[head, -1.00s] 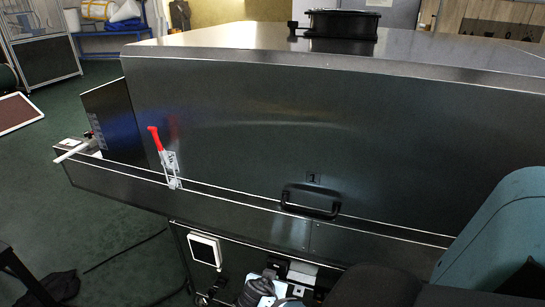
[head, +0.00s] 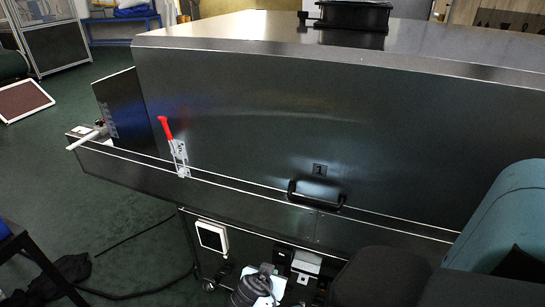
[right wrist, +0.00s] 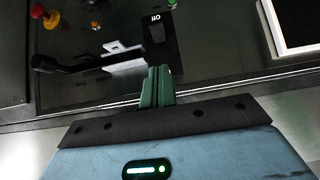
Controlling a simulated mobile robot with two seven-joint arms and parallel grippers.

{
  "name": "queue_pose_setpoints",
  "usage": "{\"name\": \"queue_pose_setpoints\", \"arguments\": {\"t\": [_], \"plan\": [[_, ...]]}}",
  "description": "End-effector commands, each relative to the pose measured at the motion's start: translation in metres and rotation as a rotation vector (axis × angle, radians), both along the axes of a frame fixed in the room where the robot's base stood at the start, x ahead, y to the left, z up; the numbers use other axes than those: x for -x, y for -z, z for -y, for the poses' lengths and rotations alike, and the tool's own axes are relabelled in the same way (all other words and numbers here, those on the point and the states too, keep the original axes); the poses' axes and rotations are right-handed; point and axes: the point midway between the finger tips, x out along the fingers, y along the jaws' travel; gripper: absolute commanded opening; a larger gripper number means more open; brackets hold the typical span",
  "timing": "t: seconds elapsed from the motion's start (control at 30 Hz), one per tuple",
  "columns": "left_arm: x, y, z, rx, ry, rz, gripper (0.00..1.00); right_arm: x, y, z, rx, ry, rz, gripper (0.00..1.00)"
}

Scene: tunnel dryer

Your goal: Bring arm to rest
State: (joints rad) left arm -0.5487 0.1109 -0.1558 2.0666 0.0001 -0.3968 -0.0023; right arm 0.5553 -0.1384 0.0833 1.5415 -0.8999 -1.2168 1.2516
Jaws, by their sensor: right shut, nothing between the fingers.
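My right gripper (right wrist: 157,72) is shut and empty in the right wrist view, its two green fingers pressed together in front of a dark control panel (right wrist: 215,55). I cannot tell whether the fingertips touch the panel. In the head view my teal and black right arm comes in at the lower right, in front of the dryer (head: 260,130). Its fingertips cannot be made out there. My left gripper is in neither view.
The dryer's front has a black handle (head: 316,196) and a red-handled clamp (head: 174,150). Below are a white-framed display (head: 212,236) and a grey object (head: 258,287). The wrist view shows a red knob (right wrist: 48,18) and a black lever (right wrist: 60,63).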

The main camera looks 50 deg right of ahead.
Motion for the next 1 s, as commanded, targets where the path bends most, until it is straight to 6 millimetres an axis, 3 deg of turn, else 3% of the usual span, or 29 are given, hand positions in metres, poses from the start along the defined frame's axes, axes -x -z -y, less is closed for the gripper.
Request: {"name": "queue_pose_setpoints", "arguments": {"t": [0.4,0.57,0.67,0.8,1.0], "plan": [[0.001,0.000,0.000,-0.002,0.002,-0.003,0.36,0.000,0.000,0.000,0.000,-0.001,0.000,0.00],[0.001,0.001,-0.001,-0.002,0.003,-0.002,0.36,0.017,0.015,-0.003,-0.010,-0.077,-0.039,0.00],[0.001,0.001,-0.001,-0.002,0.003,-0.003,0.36,0.045,0.036,-0.011,-0.028,-0.207,-0.097,0.00],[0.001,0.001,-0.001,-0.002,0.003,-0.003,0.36,0.096,0.065,-0.031,-0.063,-0.450,-0.178,0.00],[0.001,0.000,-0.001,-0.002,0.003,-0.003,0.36,0.176,0.084,-0.069,-0.117,-0.788,-0.243,0.00]]}}
